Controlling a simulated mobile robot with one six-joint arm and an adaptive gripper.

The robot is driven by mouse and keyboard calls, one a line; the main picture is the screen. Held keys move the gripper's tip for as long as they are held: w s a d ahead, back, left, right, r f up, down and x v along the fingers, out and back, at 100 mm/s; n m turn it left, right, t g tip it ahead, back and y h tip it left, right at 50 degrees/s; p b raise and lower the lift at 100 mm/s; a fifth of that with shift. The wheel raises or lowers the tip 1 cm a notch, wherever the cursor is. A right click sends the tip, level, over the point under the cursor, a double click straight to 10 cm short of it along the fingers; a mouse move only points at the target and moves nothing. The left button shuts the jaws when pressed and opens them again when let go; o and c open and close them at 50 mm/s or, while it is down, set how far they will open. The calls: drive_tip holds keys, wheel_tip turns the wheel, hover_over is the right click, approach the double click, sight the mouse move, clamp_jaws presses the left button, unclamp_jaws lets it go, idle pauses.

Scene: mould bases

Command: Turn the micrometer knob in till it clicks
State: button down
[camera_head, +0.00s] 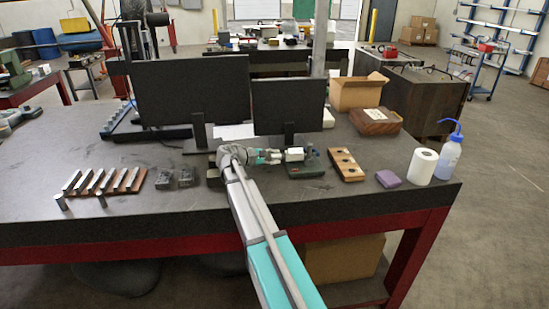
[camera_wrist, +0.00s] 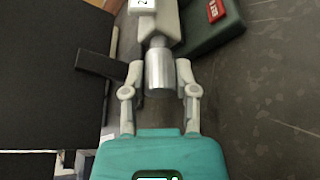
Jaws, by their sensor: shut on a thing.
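The micrometer (camera_head: 295,154) is held level on a dark green stand (camera_head: 306,170) near the middle of the bench in the head view. In the wrist view its pale body (camera_wrist: 160,22) enters from the top, with the silvery cylindrical knob (camera_wrist: 160,74) pointing at me. My gripper (camera_wrist: 160,68) has one finger on each side of the knob and is shut on it. In the head view my gripper (camera_head: 274,157) reaches the micrometer from the left. The scale marks are too small to read.
Two black panels (camera_head: 192,90) stand behind the micrometer. To its right are a wooden block with holes (camera_head: 346,164), a purple block (camera_head: 388,179), a white roll (camera_head: 422,166) and a wash bottle (camera_head: 448,156). Metal bars on a wooden rack (camera_head: 112,181) lie left.

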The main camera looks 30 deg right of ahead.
drive_tip(key=shift+f+m+h+b, duration=0.2)
drive_tip(key=shift+m+h+b, duration=0.2)
drive_tip(key=shift+m+b, duration=0.6)
drive_tip(key=shift+r+m+t+h+b, duration=0.15)
drive_tip(key=shift+m+t+h+b, duration=0.25)
drive_tip(key=shift+m, duration=0.5)
drive_tip(key=shift+c, duration=2)
unclamp_jaws()
drive_tip(key=shift+r+n+p, duration=0.1)
drive_tip(key=shift+n+p, duration=0.2)
drive_tip(key=shift+p, duration=0.1)
